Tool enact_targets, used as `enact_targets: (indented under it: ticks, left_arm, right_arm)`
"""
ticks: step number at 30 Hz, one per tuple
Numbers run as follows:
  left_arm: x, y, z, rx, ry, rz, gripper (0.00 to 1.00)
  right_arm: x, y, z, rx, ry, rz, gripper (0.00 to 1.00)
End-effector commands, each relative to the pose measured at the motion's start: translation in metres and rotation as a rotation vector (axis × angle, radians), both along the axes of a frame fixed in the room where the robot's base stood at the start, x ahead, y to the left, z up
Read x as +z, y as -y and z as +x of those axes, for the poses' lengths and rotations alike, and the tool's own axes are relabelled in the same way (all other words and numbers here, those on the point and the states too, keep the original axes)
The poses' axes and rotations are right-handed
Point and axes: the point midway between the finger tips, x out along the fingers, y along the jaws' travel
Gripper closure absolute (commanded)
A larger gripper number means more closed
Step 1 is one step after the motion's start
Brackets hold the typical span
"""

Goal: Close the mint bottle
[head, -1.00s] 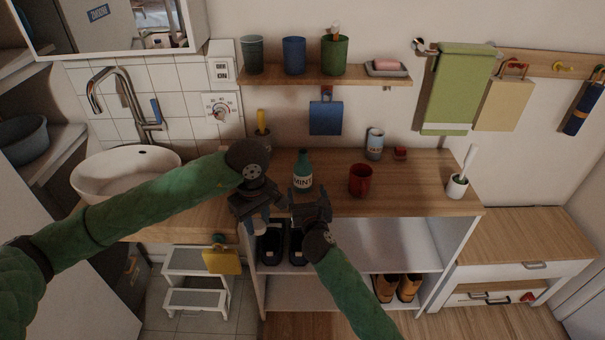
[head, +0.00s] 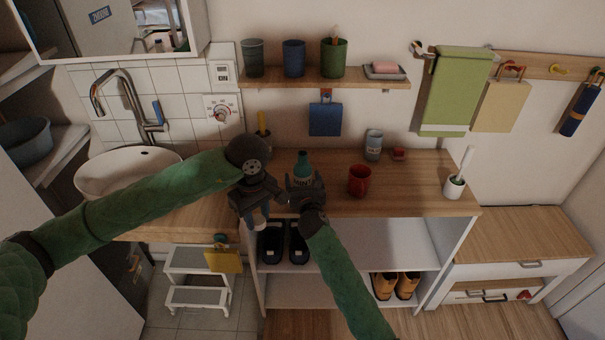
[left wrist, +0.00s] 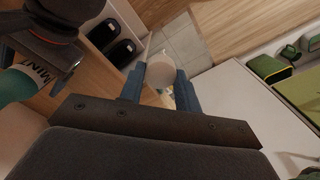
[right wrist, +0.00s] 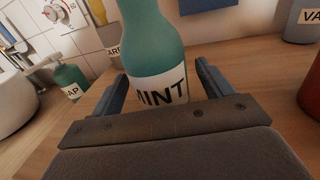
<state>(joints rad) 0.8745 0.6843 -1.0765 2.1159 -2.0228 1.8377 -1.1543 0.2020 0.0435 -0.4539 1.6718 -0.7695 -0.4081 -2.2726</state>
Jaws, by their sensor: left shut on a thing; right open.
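The teal mint bottle (head: 303,166) stands upright on the wooden counter, its white label partly hidden by my right gripper. In the right wrist view the bottle (right wrist: 150,40) stands between the spread fingers of my right gripper (right wrist: 160,88), which is open; I cannot tell whether they touch it. My right gripper (head: 304,186) is at the bottle's near side. My left gripper (head: 258,218) is left of the bottle, over the counter's front edge, shut on a pale rounded piece (left wrist: 160,72), seemingly the cap. The bottle (left wrist: 15,86) also shows at the left wrist view's left edge.
A red mug (head: 359,181) stands right of the bottle. A grey-blue cup (head: 373,145) and a small red item (head: 398,154) are behind it. A brush holder (head: 455,187) stands at the counter's right end. The sink (head: 125,172) is left. The right part of the counter is mostly clear.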

Motion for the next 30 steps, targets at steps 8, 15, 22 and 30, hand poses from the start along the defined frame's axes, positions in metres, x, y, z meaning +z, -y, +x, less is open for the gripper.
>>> enact_targets:
  ticks: [8,15,22,30]
  left_arm:
    - [0.007,0.000,0.000,0.000,0.000,0.000,0.88]
    - [0.006,0.000,0.000,0.000,0.000,0.000,0.88]
    - [0.006,0.000,0.000,0.000,0.000,0.000,0.88]
    - [0.006,0.000,0.000,0.000,0.000,0.000,0.88]
  right_arm:
    - [0.000,-0.003,0.023,0.000,0.000,0.000,0.21]
    - [0.000,-0.003,0.023,0.000,0.000,0.000,0.21]
    - [0.000,-0.003,0.023,0.000,0.000,0.000,0.49]
    - [0.000,-0.003,0.023,0.000,0.000,0.000,0.72]
